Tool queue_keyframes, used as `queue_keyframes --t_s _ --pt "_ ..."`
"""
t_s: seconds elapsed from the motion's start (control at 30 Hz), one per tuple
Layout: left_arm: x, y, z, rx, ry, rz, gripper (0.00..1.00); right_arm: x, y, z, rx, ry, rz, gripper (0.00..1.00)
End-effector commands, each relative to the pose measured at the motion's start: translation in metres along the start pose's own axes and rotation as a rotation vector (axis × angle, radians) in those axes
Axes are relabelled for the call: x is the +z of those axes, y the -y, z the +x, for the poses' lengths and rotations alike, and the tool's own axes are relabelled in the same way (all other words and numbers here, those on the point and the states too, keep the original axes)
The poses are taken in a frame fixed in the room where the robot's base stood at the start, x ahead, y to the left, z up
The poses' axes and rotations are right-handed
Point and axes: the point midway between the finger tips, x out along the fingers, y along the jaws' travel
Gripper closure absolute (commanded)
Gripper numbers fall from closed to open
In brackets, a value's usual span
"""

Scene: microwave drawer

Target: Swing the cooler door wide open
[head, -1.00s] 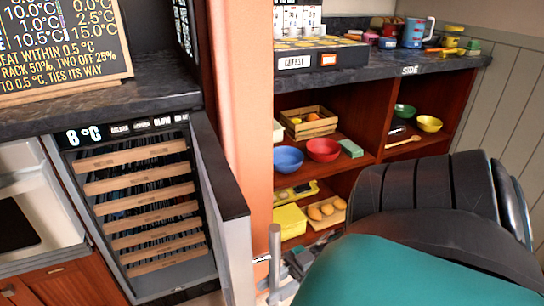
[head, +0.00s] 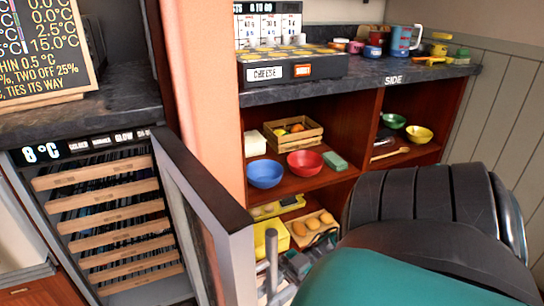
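The cooler (head: 105,215) is at the left, with several wooden-fronted racks and an 8 °C display. Its grey-framed glass door (head: 205,205) stands partly open, swung out toward me and to the right. A grey vertical bar handle (head: 271,255) shows just right of the door's outer edge. My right gripper (head: 280,274) is low beside the handle, partly hidden by my own teal and black arm. I cannot tell whether its fingers are around the handle or apart from it. My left gripper is not in view.
An orange pillar (head: 202,100) stands behind the door. To its right is a wooden shelf unit (head: 355,195) with bowls, a crate and food. A dark counter (head: 70,100) with a menu board lies above the cooler. My arm covers the lower right.

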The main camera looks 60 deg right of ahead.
Motion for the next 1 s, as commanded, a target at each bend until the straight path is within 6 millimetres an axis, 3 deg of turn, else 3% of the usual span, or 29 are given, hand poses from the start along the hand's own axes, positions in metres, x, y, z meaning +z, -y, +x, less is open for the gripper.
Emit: queue_keyframes --t_s 0.53,0.57,0.6,0.73,1.0 --pt "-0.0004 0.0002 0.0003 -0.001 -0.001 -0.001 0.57 0.0009 0.0006 -0.0005 -0.001 0.003 0.003 1.0" --pt "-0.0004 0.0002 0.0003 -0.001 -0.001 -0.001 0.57 0.0009 0.0006 -0.0004 -0.001 0.003 0.003 0.7" --pt "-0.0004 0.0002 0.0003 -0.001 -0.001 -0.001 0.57 0.0009 0.0005 -0.0004 -0.001 0.002 0.003 0.66" --pt "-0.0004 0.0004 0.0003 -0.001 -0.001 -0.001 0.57 0.0006 0.0001 -0.0003 0.0 0.002 0.002 0.54" --pt "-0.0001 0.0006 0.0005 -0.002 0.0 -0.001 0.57 0.0005 -0.0005 -0.0019 0.001 0.002 0.001 0.54"
